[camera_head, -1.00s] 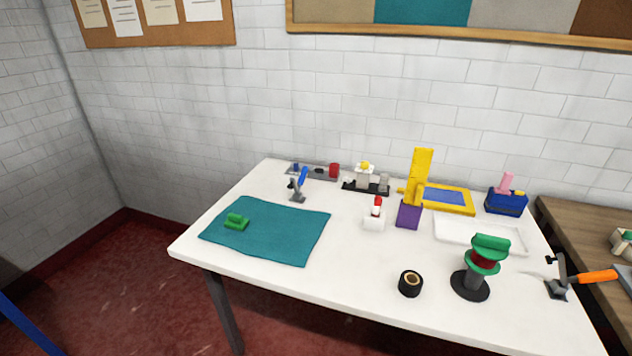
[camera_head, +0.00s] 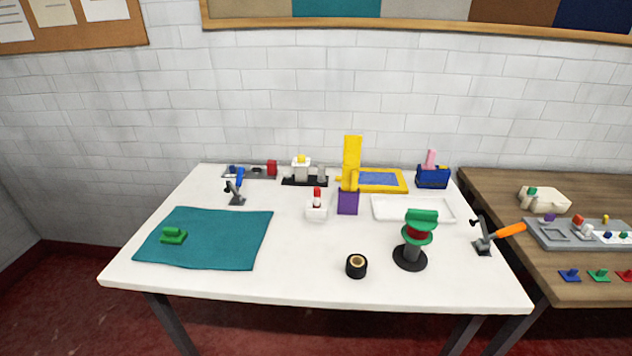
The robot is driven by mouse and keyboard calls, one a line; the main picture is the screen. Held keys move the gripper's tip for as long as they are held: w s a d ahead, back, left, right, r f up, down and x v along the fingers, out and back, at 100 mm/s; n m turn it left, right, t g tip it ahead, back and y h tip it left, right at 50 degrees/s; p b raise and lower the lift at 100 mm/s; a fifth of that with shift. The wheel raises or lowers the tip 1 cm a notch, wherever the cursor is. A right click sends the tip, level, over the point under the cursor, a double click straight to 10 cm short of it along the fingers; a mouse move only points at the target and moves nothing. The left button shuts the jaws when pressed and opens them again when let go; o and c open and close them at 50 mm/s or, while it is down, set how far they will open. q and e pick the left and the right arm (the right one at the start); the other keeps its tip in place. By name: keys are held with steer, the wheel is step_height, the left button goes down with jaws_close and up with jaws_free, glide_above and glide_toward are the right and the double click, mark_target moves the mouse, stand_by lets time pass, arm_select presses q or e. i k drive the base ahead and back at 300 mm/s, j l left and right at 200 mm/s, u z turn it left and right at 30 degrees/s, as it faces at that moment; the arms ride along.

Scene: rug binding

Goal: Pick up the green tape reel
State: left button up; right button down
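A reel with green flanges and a red middle (camera_head: 417,234) sits on a grey post with a round black base (camera_head: 410,260), at the front right of the white table (camera_head: 300,285). A green block (camera_head: 421,216) is at its top. Neither of my grippers is in view.
A black roll (camera_head: 356,265) stands left of the reel stand. An orange-handled clamp (camera_head: 508,230) is to its right and a white tray (camera_head: 412,209) behind it. A teal rug (camera_head: 215,245) with a green piece (camera_head: 173,236) lies left. A wooden table (camera_head: 515,197) adjoins at right.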

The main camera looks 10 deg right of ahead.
mark_target(409, 255)
steer(key=z, duration=1.2)
steer(key=l, duration=0.15)
steer(key=i+u, duration=0.05)
